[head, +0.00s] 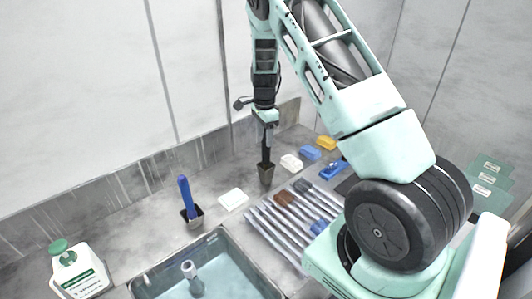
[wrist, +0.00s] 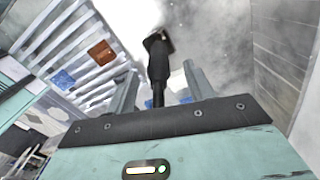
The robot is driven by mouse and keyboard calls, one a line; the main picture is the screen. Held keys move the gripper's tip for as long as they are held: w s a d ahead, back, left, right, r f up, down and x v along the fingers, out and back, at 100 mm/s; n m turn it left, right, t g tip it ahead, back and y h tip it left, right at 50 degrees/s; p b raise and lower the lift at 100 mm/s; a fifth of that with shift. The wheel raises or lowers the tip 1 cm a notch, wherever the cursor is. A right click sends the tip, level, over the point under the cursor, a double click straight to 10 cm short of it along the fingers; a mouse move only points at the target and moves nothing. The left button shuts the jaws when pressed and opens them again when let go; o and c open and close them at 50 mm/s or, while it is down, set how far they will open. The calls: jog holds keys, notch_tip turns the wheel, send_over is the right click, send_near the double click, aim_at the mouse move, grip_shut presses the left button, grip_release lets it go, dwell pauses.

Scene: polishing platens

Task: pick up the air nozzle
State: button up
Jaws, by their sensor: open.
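My gripper (head: 266,122) points down above a dark upright tool (head: 265,148) that stands in a small square holder (head: 266,175) on the counter. In the wrist view my gripper (wrist: 162,88) is open, its two fingers on either side of the black tool (wrist: 158,68), with gaps showing. I cannot tell whether this tool is the air nozzle. A blue item (head: 335,168) lies on the counter to the right and could also be a nozzle; its shape is unclear. A blue-handled tool (head: 186,194) stands in another holder (head: 193,217) to the left.
A slatted rack (head: 270,234) carries brown, grey and blue blocks. A sink (head: 147,277) with a grey upright piece (head: 192,278) is at the front. White, blue and yellow blocks lie near the back wall. A white-and-green bottle (head: 80,272) stands far left.

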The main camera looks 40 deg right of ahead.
jog(key=p, duration=0.3)
send_over(266, 161)
jog(key=w+d, duration=0.1)
jog(key=shift+f, duration=2.45)
jog(key=shift+c, duration=0.3)
jog(key=c, duration=1)
jog(key=shift+w+r+b, duration=0.1)
jog(key=shift+r+b, duration=0.05)
jog(key=shift+b, duration=0.15)
